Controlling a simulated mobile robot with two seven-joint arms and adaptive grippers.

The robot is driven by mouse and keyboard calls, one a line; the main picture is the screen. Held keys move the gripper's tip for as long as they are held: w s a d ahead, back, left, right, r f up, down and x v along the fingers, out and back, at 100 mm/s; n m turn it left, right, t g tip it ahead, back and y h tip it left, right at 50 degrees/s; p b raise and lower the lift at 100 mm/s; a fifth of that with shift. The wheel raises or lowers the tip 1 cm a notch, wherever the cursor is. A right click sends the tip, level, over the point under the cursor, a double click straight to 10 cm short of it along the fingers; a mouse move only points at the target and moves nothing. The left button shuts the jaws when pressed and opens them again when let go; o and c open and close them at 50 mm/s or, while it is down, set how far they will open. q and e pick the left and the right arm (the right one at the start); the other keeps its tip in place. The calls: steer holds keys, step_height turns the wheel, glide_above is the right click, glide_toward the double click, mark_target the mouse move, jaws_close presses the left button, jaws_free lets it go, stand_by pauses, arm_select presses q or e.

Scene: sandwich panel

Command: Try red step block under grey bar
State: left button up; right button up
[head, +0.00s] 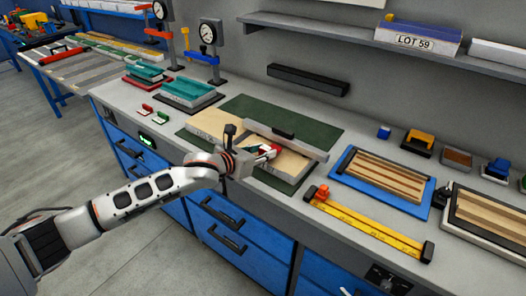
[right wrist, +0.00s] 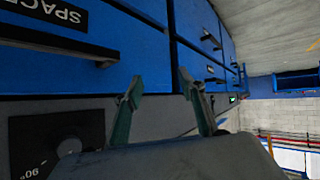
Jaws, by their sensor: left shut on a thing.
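A small red step block (head: 273,149) is held at the tip of my left gripper (head: 263,153), which is shut on it. The block is partly hidden by the fingers. It is at the near side of the grey bar (head: 308,147), which lies across a pale wooden panel (head: 207,121) on a green mat (head: 257,109). I cannot tell whether the block touches the bar or reaches beneath it. My right gripper (right wrist: 160,90) shows only in the right wrist view, with its fingers apart and nothing between them, in front of blue drawers.
Another small red block (head: 147,108) and a green block (head: 161,115) lie on the bench to the left. Dial gauges (head: 208,34) stand behind. A blue-framed striped panel (head: 340,178) and a yellow ruler (head: 375,228) lie to the right. A shelf (head: 350,32) overhangs the back.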

arm_select(q)
steer(key=shift+f, duration=0.15)
steer(key=shift+f, duration=0.25)
stand_by(0.8)
steer(key=shift+w+d, duration=0.1)
stand_by(0.6)
steer(key=shift+w+d, duration=0.75)
steer(key=shift+w, duration=0.2)
stand_by(2.5)
steer(key=shift+s+a, duration=0.25)
stand_by(0.8)
steer(key=shift+s+a+p, duration=0.2)
steer(key=shift+s+p, duration=0.05)
steer(key=shift+p, duration=0.15)
steer(key=shift+s+a, duration=0.2)
steer(key=shift+s, duration=0.1)
steer(key=shift+s+a+p, duration=0.25)
steer(key=shift+p, duration=0.2)
steer(key=shift+s, duration=0.15)
